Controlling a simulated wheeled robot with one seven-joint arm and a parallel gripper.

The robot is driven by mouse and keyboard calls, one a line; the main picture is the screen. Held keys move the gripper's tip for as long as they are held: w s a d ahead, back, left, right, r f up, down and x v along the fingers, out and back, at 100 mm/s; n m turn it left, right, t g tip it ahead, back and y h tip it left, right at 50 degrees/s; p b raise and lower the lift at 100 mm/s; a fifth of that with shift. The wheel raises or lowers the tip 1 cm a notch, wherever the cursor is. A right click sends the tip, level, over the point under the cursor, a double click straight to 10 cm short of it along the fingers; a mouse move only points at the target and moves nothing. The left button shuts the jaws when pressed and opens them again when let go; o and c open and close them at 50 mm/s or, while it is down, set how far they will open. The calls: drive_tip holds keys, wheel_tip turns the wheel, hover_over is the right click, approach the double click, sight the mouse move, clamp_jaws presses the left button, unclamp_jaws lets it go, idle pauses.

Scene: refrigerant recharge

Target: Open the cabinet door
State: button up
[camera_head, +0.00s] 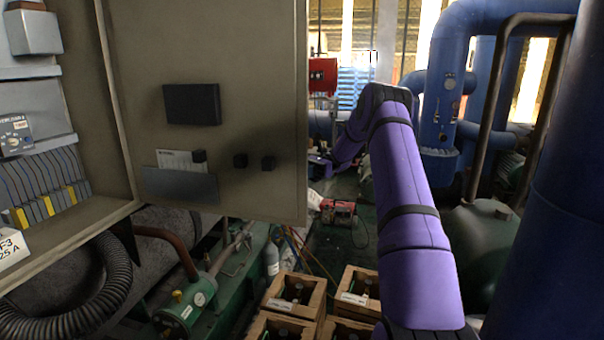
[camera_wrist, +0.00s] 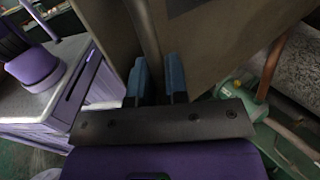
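The cabinet door (camera_head: 225,120) is swung wide open in the head view. Its inner face, with a black box, a pocket and small dark knobs, is towards me. The cabinet (camera_head: 70,130) stands open at the left, showing breakers and wiring. My purple arm reaches along the right to beyond the door's free edge, and the door partly hides its far end. In the wrist view, my gripper (camera_wrist: 158,82) has two blue fingers apart, close to the edge of the door (camera_wrist: 235,45). The edge runs down towards the gap between them; contact is unclear.
Wooden crates (camera_head: 292,293) stand on the floor below the door. Green machinery with pipes (camera_head: 190,308) and a ribbed black hose (camera_head: 95,295) lie under the cabinet. Large blue pipes (camera_head: 440,100) and a green tank (camera_head: 485,250) stand at the right. A red device (camera_head: 338,212) sits farther back.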

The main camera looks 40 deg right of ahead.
drive_tip(key=o, duration=0.3)
drive_tip(key=shift+o, duration=0.2)
drive_tip(key=shift+d, duration=0.1)
drive_tip(key=d, duration=1)
drive_tip(key=shift+w+d, duration=0.15)
drive_tip(key=shift+d, duration=0.2)
